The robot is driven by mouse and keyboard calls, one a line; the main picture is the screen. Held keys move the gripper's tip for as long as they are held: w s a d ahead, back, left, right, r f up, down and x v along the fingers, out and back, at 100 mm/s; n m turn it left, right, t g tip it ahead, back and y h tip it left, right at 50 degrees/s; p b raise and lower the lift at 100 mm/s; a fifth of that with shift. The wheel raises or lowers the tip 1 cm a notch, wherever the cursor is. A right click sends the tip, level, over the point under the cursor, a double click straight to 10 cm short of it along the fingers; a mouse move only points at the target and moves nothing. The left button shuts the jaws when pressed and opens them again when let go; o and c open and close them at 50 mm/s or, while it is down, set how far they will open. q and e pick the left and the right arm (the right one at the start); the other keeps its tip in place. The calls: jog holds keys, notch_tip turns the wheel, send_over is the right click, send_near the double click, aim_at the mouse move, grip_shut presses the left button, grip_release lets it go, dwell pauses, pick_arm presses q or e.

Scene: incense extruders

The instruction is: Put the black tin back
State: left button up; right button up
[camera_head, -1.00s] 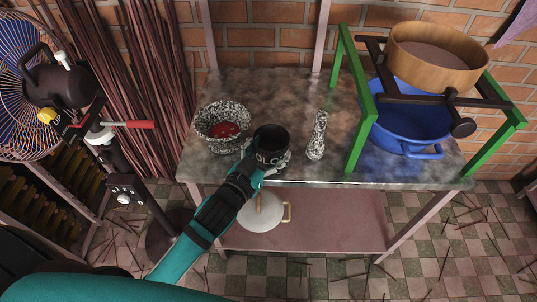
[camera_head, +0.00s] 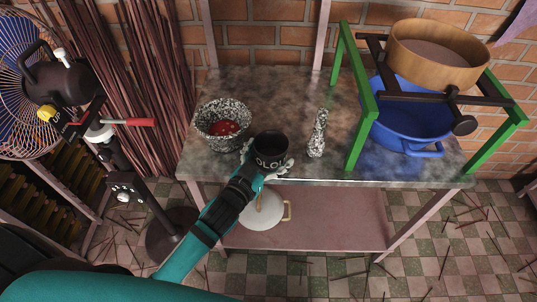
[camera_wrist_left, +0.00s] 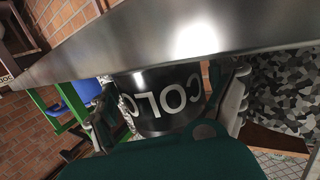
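The black tin (camera_head: 272,148), open at the top with pale lettering on its side, is upright near the front edge of the metal table (camera_head: 285,98). My left gripper (camera_head: 266,163) has its pale fingers on either side of the tin and is shut on it. In the left wrist view the tin (camera_wrist_left: 166,98) shows upside down between the fingers (camera_wrist_left: 172,97), by the table's edge. Whether its base touches the tabletop cannot be told. My right gripper is not in view.
Further right, a green frame (camera_head: 361,132) stands over a blue basin (camera_head: 412,128). The back of the tabletop is clear.

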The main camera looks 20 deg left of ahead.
pick_arm(q)
jog(key=shift+o, duration=0.2)
jog(key=shift+r, duration=0.15)
jog(key=v, duration=1.2)
jog(key=shift+b, duration=0.3)
